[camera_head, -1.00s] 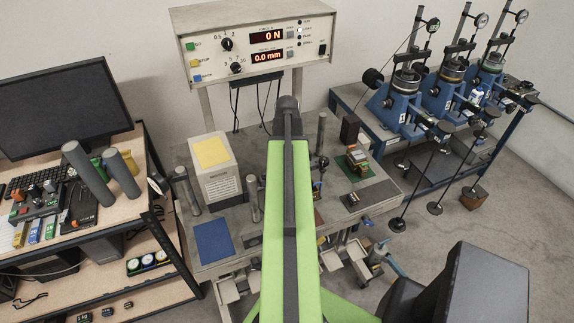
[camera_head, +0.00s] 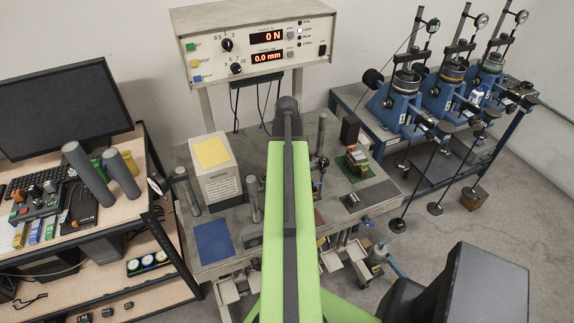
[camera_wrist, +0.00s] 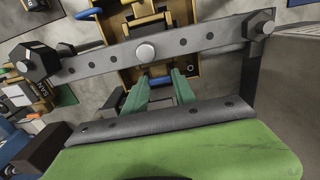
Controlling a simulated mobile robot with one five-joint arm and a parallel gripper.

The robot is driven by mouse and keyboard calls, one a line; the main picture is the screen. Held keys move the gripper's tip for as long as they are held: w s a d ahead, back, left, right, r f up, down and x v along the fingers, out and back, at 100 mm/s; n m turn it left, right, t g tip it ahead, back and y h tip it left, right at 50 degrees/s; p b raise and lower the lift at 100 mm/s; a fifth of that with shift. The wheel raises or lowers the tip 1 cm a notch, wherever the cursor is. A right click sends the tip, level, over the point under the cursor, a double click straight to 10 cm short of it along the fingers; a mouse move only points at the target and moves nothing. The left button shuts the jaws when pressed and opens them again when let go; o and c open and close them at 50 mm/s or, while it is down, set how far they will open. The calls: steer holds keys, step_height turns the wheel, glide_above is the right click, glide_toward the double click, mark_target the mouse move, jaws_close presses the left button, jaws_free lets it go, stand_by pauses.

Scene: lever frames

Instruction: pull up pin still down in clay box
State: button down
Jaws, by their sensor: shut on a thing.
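The clay box shows in the wrist view as a tan, open-framed box (camera_wrist: 107,28) with dark inner parts and blue pieces near its top. A grey metal bar with holes (camera_wrist: 205,42) crosses over it, with a hex bolt at each end. My gripper (camera_wrist: 161,75) has two green fingers reaching under this bar at the near side of the box. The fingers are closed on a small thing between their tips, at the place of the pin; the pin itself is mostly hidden. In the head view my green arm hides the gripper and most of the box.
In the head view, a bench holds a cream block with a yellow top (camera_head: 212,152), a blue mat (camera_head: 214,242), a green mat with a small device (camera_head: 357,160) and metal posts. A display unit (camera_head: 255,45) stands behind. Blue machines (camera_head: 440,95) stand right; a monitor desk left.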

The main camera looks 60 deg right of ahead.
steer(key=shift+w, duration=0.1)
steer(key=shift+r+p, duration=0.7)
steer(key=shift+f, duration=0.15)
steer(key=c, duration=1)
jaws_free()
step_height(320, 180, up, 18)
steer(key=p, duration=1.7)
steer(key=shift+f, duration=0.25)
